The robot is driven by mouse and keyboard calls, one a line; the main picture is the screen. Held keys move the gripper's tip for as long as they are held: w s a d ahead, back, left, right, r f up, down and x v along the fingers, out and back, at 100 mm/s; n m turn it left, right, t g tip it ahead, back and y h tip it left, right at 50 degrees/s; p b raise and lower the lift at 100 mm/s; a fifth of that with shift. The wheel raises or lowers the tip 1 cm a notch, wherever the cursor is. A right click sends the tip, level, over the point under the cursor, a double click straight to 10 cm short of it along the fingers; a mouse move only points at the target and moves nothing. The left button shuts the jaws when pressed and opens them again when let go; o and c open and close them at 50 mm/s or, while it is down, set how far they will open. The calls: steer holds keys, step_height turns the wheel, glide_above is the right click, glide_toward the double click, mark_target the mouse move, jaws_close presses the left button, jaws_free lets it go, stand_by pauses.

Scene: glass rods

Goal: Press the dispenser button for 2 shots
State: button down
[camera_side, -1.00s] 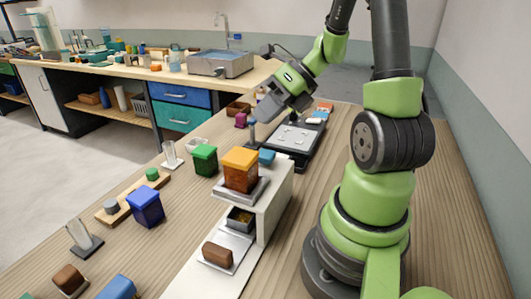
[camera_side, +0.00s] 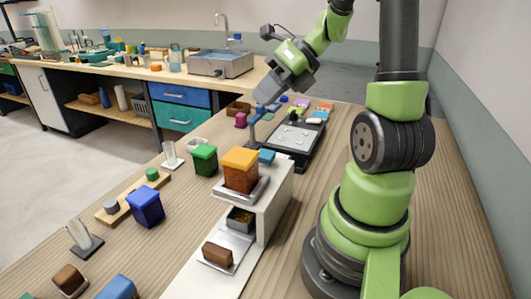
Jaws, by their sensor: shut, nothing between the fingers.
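The dispenser (camera_side: 271,208) is a white stand with an orange-topped brown hopper (camera_side: 240,170) on a grey plate. A small blue block (camera_side: 267,156), which looks like the button, sits on the stand's top behind the hopper. A small dark cup with yellowish contents (camera_side: 240,218) sits in the opening below. My gripper (camera_side: 262,108) is shut and empty, above and behind the blue block and apart from it. Its tips overlap a thin grey-blue upright piece in the picture, so their exact ends are hard to tell.
A dark tray with a pale top (camera_side: 295,137) lies behind the dispenser. A green box (camera_side: 204,160) and a blue box (camera_side: 145,207) stand left of it. A brown block (camera_side: 217,254) sits on a plate in front. Bare wood lies at the right.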

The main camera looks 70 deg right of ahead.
mark_target(266, 152)
steer(key=shift+f, duration=0.15)
steer(key=shift+f, duration=4.3)
steer(key=shift+f, duration=0.1)
steer(key=shift+f, duration=0.3)
steer(key=shift+f, duration=0.7)
steer(key=shift+r, duration=1.15)
steer(key=shift+r, duration=2.5)
